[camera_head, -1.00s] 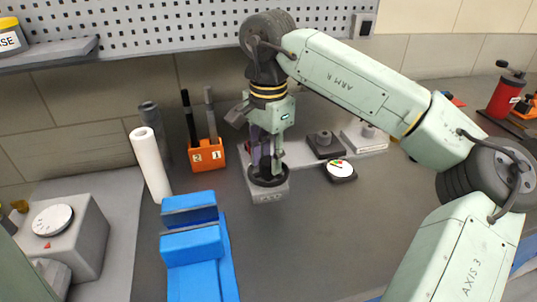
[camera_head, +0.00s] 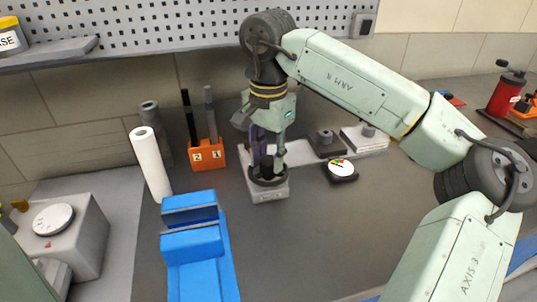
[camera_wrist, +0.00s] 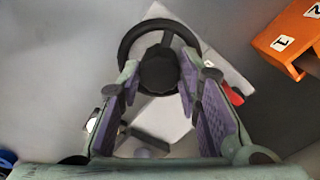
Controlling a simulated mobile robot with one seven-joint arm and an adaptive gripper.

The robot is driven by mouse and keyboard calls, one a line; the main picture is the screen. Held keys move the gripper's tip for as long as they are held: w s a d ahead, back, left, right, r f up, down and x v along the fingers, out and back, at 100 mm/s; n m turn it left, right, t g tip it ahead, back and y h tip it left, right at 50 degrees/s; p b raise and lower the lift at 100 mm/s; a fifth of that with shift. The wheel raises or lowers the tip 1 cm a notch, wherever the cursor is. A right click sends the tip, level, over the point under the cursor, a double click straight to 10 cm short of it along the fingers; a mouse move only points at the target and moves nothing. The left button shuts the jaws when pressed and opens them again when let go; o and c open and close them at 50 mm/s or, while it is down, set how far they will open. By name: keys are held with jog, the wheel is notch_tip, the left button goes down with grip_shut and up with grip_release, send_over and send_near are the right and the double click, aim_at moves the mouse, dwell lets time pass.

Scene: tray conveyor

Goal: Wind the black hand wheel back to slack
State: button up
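The black hand wheel (camera_head: 254,178) lies flat on top of a pale grey block (camera_head: 270,195) on the bench. In the wrist view its round rim (camera_wrist: 124,48) and thick central hub (camera_wrist: 158,72) show. My gripper (camera_head: 266,165) points down over it, with its purple-padded fingers (camera_wrist: 158,78) on opposite sides of the hub. Both fingers appear to press against the hub; the exact contact is partly hidden. A small round dial (camera_head: 342,167) with a white face and coloured marks sits right of the wheel.
An orange holder (camera_head: 207,155) with two tools stands behind left. A white roll (camera_head: 151,163) and a blue vise-like fixture (camera_head: 196,247) are to the left. Small dark and pale blocks (camera_head: 326,147) stand behind right. Bench in front of the wheel is clear.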

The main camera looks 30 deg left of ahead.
aim_at(268, 160)
jog(key=o, duration=0.4)
notch_tip(268, 160, up, 12)
jog(key=shift+r, duration=0.1)
dwell(0.5)
dwell(0.5)
